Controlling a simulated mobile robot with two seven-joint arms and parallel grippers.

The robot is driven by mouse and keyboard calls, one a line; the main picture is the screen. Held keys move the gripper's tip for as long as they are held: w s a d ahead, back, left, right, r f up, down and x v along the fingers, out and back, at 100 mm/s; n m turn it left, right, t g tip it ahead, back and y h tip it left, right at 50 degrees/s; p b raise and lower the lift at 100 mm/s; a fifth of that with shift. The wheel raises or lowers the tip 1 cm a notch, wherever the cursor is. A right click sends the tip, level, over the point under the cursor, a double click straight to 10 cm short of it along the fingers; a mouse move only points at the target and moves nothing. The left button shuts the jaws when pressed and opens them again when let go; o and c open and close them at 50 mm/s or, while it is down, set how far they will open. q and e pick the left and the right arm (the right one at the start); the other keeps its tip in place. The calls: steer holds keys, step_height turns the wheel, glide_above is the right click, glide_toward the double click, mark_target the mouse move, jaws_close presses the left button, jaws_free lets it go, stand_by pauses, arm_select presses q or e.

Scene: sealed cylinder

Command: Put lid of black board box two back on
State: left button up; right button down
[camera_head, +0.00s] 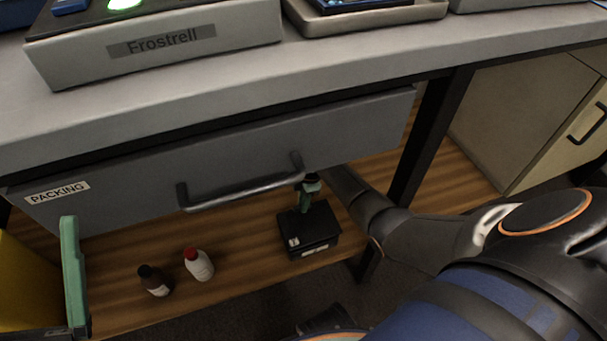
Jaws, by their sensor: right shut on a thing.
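A black board box (312,249) with a small white label on its front stands on the wooden shelf under the bench. Its dark lid (322,222) appears to lie over the top. Lid and box are both black, so I cannot tell whether the lid is fully seated. My right gripper (305,208) reaches in from the right with its green fingers pointing down. It is shut at the middle of the lid, and the fingers hide what they grip there. My left gripper cannot be made out in this view.
A drawer marked PACKING (130,185), with a dark handle (240,192), hangs above the shelf. A green upright piece (73,275) and a yellow thing (22,285) fill the left edge.

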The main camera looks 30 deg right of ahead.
arm_select(q)
steer(key=shift+w+d+f, duration=0.1)
steer(key=shift+d+f, duration=0.05)
steer(key=shift+f, duration=0.5)
arm_select(e)
steer(key=shift+f, duration=0.8)
arm_select(q)
steer(key=shift+f, duration=0.1)
arm_select(e)
steer(key=shift+f, duration=0.15)
arm_select(q)
steer(key=shift+f+b, duration=0.3)
steer(key=shift+b, duration=0.25)
arm_select(e)
steer(key=shift+f, duration=0.4)
steer(key=c, duration=0.9)
jaws_free()
steer(key=shift+o, duration=0.2)
steer(key=shift+r, duration=0.1)
arm_select(q)
step_height(320, 180, up, 8)
steer(key=p, duration=0.7)
steer(key=shift+s+a+r, duration=0.15)
steer(key=shift+s+a, duration=0.1)
steer(key=shift+a, duration=0.2)
arm_select(e)
step_height(320, 180, up, 13)
steer(key=d, duration=0.1)
steer(key=shift+s+d, duration=0.15)
steer(key=shift+d, duration=0.05)
